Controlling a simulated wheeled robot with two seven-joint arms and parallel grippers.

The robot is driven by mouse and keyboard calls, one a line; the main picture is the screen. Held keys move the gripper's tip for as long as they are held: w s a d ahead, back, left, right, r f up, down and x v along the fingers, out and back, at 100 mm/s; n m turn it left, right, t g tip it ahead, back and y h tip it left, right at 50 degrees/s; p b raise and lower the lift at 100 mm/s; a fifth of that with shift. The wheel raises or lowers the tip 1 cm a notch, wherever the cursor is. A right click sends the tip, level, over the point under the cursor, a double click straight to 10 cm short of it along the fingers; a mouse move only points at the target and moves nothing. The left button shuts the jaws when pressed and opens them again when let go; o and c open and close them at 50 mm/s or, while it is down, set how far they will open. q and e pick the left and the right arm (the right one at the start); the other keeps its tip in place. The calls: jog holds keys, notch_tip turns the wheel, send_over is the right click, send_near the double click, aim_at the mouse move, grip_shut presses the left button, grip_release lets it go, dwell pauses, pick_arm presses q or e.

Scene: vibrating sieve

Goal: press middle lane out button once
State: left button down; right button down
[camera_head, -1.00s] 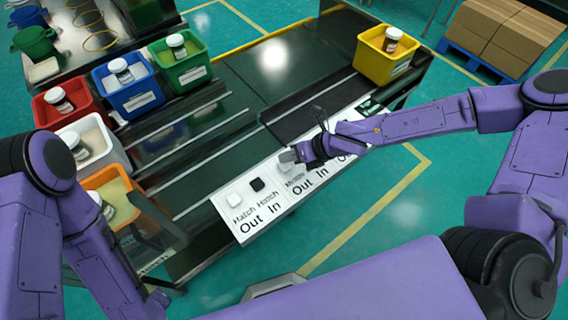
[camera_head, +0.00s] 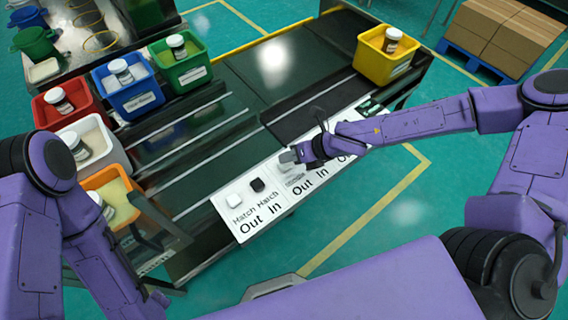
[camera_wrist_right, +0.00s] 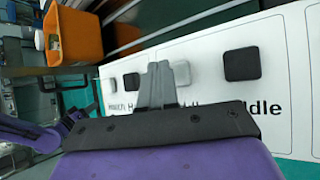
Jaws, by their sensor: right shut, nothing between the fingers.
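The white button panel (camera_head: 262,222) runs along the machine's front edge, with printed Out and In labels. My right gripper (camera_head: 290,156) is shut and empty over the middle part of this panel. In the right wrist view its grey fingertips (camera_wrist_right: 162,85) point at the panel, between a dark button (camera_wrist_right: 131,81) on the left and another dark button (camera_wrist_right: 242,64) on the right, beside the word Middle. My left gripper does not show.
To the left on the panel are a white hatch button (camera_head: 234,201) and a black one (camera_head: 257,184). Red (camera_head: 58,104), blue (camera_head: 127,87), green (camera_head: 181,63) and orange (camera_head: 115,197) bins with jars stand at the left, a yellow bin (camera_head: 387,54) at the far right.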

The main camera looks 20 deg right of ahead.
jog(key=shift+f, duration=0.15)
dwell(0.3)
jog(key=shift+f+b, duration=0.3)
jog(key=shift+b, duration=0.1)
